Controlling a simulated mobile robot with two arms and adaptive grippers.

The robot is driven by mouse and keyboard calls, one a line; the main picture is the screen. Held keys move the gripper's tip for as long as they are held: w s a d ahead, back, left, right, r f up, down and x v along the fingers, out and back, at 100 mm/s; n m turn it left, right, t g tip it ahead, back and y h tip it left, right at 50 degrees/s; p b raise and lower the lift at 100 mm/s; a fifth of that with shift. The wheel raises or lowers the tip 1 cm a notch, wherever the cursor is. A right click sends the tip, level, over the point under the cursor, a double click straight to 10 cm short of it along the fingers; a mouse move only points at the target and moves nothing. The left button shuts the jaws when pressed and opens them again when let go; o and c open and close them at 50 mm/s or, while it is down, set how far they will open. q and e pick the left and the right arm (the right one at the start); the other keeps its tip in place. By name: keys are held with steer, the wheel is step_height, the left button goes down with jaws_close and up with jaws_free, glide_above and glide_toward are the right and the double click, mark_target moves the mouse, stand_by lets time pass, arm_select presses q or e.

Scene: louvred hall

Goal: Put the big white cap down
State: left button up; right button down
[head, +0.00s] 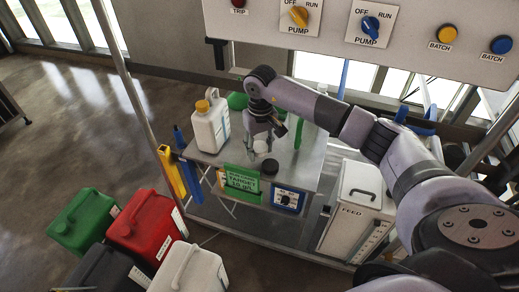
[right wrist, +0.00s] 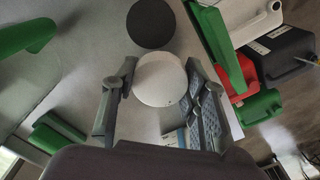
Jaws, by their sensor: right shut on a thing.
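The big white cap (right wrist: 161,82) is a pale round disc between the two fingers of my right gripper (right wrist: 161,66) in the right wrist view. In the head view the white cap (head: 261,148) shows small under my right gripper (head: 262,136), over the metal table (head: 309,160). The gripper is shut on it. I cannot tell whether the cap touches the table. A black round cap (head: 270,166) lies on the table near its front edge, close to the white cap; it also shows in the right wrist view (right wrist: 151,23). My left gripper is not in view.
A white jug (head: 208,128) with a yellow cap stands at the table's left. A green container (head: 237,101) is behind it. A green sign (head: 240,181) hangs at the front edge. Green, red, black and white canisters stand on the floor at lower left. A control panel hangs above.

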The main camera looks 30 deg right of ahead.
mark_target(260, 147)
steer(key=shift+f, duration=0.9)
steer(key=shift+f, duration=0.1)
steer(key=shift+f+b, duration=0.45)
steer(key=shift+b, duration=0.05)
steer(key=c, duration=0.9)
jaws_free()
steer(key=shift+c, duration=0.2)
steer(key=shift+r+p, duration=0.55)
steer(key=shift+p, duration=0.1)
step_height(260, 147, up, 12)
steer(key=p, duration=0.5)
